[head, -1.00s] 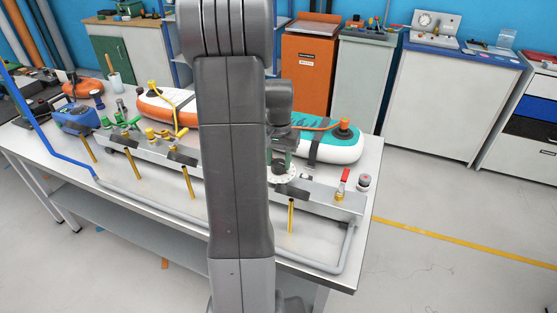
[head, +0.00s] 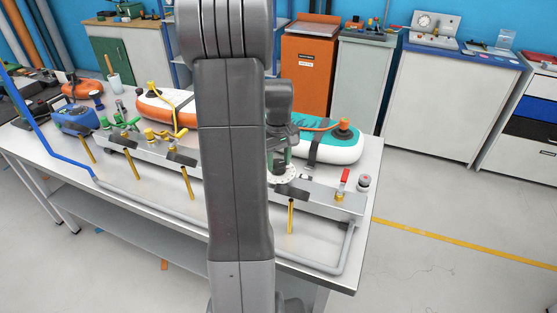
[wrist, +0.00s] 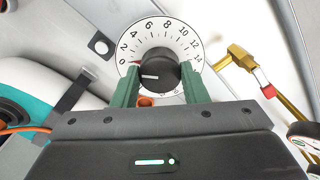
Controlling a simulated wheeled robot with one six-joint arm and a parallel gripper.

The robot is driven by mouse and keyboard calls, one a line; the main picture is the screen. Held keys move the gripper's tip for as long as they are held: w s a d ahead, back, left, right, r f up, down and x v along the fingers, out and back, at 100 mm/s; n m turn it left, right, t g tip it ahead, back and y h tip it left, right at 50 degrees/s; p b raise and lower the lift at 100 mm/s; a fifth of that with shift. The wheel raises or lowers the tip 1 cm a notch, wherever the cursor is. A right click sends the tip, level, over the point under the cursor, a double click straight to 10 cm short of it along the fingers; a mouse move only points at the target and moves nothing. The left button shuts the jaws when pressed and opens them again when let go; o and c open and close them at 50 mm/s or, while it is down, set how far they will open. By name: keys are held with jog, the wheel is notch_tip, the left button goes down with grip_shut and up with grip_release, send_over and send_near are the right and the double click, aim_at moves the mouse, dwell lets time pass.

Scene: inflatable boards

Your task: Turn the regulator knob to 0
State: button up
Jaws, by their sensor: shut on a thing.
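The line points left, roughly toward the 0 side; a small red mark shows at the knob's left edge, close to the 0. My gripper (wrist: 160,82) is shut on the knob, a green finger on each side. In the head view the dial (head: 284,174) shows on the metal rail beside my arm; the knob is mostly hidden by my gripper (head: 279,158).
A brass valve with a red-marked end (wrist: 250,75) is right of the dial in the wrist view. A red-handled valve (head: 343,181) stands farther right on the rail. A teal and white inflatable board (head: 335,145) lies behind, with a dark strap.

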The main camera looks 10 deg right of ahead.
aim_at(278, 163)
jog(key=shift+w+n, duration=0.1)
jog(key=shift+n, duration=0.4)
jog(key=o, duration=1)
jog(key=shift+r, duration=0.15)
notch_tip(278, 163, up, 14)
jog(key=shift+f+b, duration=0.2)
jog(key=shift+b, duration=0.1)
jog(key=shift+f, duration=0.15)
notch_tip(278, 163, down, 14)
jog(key=shift+r+p, duration=0.15)
jog(key=shift+p, duration=0.15)
